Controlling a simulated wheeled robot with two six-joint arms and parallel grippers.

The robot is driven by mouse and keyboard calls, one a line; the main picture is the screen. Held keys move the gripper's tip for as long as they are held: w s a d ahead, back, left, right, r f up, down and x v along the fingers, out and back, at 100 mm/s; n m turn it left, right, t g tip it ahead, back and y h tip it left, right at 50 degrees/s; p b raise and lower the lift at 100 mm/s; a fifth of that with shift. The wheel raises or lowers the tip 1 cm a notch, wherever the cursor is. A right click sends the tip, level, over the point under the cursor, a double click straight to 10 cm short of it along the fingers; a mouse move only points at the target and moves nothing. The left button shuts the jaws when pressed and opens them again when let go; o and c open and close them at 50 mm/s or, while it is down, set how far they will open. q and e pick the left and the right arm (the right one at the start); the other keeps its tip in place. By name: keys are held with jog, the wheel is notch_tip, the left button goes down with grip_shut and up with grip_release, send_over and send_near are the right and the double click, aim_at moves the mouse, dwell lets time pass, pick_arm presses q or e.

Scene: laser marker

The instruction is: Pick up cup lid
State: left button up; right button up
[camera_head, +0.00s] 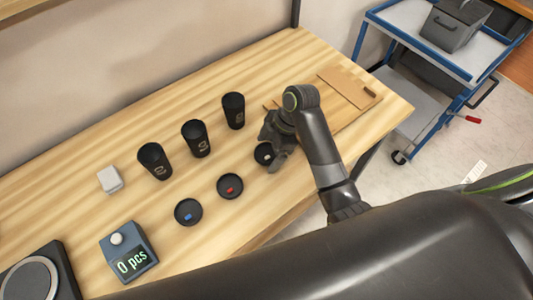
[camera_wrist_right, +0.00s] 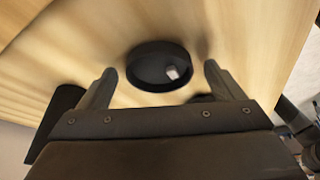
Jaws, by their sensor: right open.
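Three round black cup lids lie in a row on the wooden table. One has a blue tab (camera_head: 188,212), one has a red tab (camera_head: 230,186), and one has a white tab (camera_head: 264,154). My right gripper (camera_head: 273,150) is at the white-tabbed lid and partly covers it in the head view. In the right wrist view this lid (camera_wrist_right: 158,68) lies between the two spread fingers of my right gripper (camera_wrist_right: 158,80), with a gap on each side. The right gripper is open and holds nothing. My left gripper is not in view.
Three black cups (camera_head: 197,139) stand behind the lids. A white block (camera_head: 110,179), a counter reading "0 pcs" (camera_head: 129,253) and a dark round-topped device (camera_head: 36,281) are at left. A wooden board (camera_head: 347,86) lies behind my right arm. A blue cart (camera_head: 430,60) stands beyond the table.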

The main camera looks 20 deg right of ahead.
jog(key=shift+c, duration=0.5)
jog(key=c, duration=0.9)
jog(key=shift+c, duration=0.2)
jog(key=shift+r, duration=0.15)
